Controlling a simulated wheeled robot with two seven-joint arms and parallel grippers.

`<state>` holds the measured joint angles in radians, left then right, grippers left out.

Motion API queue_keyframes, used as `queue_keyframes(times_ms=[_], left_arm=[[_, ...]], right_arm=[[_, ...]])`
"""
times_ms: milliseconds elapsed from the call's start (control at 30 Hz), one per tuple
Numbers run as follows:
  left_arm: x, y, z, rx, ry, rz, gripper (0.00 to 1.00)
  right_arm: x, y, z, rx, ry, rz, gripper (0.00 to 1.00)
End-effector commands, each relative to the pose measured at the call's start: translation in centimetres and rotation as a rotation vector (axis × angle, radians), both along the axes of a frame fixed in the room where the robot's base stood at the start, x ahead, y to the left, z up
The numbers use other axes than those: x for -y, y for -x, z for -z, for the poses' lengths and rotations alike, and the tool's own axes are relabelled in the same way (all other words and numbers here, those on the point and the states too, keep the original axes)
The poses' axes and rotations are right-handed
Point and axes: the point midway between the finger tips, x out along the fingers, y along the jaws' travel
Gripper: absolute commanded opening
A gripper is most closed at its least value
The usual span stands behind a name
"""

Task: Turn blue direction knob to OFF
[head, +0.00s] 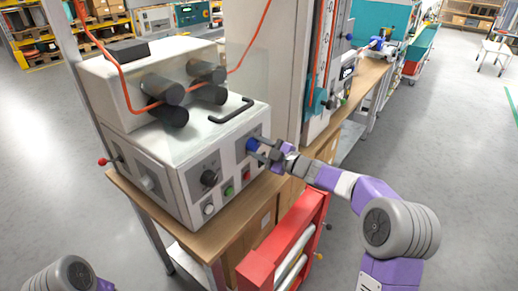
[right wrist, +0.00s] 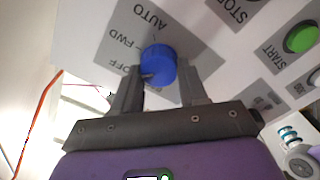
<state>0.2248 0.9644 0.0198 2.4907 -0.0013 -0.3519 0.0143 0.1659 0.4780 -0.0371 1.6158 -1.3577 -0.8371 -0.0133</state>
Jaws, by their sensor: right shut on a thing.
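The blue direction knob (head: 252,145) sits on a grey plate on the front panel of the white machine (head: 190,150). In the right wrist view the knob (right wrist: 158,62) has the printed labels AUTO, FWD and OFF along its left side. My right gripper (head: 264,152) is at the panel, its fingers on either side of the knob and shut on it. A small dark mark shows on the knob's lower left edge; I cannot tell for sure which label the knob points at. My left gripper is out of view; only part of that arm shows at the bottom left.
A black knob (head: 208,179), a green button (head: 229,191) and a red button (head: 246,176) share the panel. An orange cable (head: 125,92) runs over the black rollers (head: 163,88). A red rack (head: 290,243) stands below the wooden bench top (head: 238,218). Open floor lies right.

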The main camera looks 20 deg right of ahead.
Motion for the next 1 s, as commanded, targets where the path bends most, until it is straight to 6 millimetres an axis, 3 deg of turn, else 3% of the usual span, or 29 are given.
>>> queue_keyframes(times_ms=[233,267,400,767,1000], left_arm=[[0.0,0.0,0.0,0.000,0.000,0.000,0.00],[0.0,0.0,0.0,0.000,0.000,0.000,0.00],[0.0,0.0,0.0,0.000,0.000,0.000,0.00],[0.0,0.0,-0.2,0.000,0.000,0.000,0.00],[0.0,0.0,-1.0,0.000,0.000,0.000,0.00]], right_arm=[[0.1,0.0,0.2,-0.004,0.002,0.001,0.12],[0.1,0.0,0.2,-0.004,0.002,0.001,0.46],[0.1,0.0,0.1,-0.003,0.000,0.001,0.67],[0.4,0.4,0.0,-0.002,-0.001,0.001,0.68],[2.8,3.4,-0.1,-0.004,-0.001,0.004,0.68]])
